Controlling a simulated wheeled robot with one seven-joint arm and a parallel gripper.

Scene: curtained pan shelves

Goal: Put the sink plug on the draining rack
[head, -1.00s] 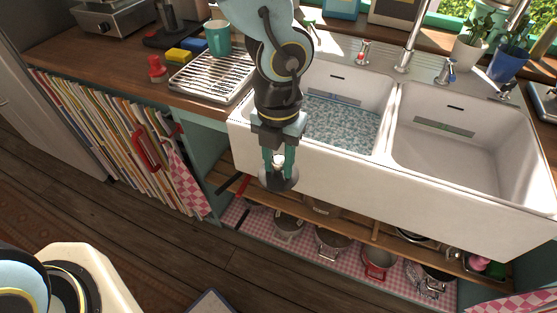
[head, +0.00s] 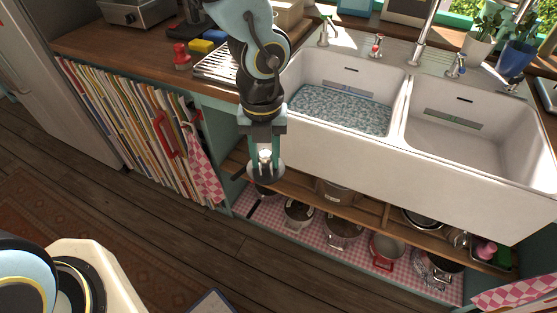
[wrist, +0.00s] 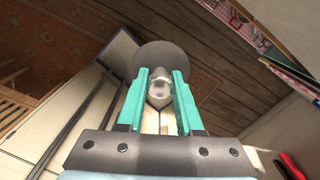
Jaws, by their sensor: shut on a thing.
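The sink plug (head: 266,176) is a grey disc with a shiny knob. My gripper (head: 265,159) is shut on its knob and holds it in the air in front of the sink's left end, below the rim. In the wrist view the plug's dark disc (wrist: 165,57) shows beyond the teal fingertips (wrist: 160,76), with the silver knob between them. The draining rack (head: 212,65) is a ribbed metal tray on the wooden counter, left of the sink. My arm hides its right part.
A red object (head: 181,57) and a yellow sponge (head: 201,46) stand by the rack. Pans stand on shelves below.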

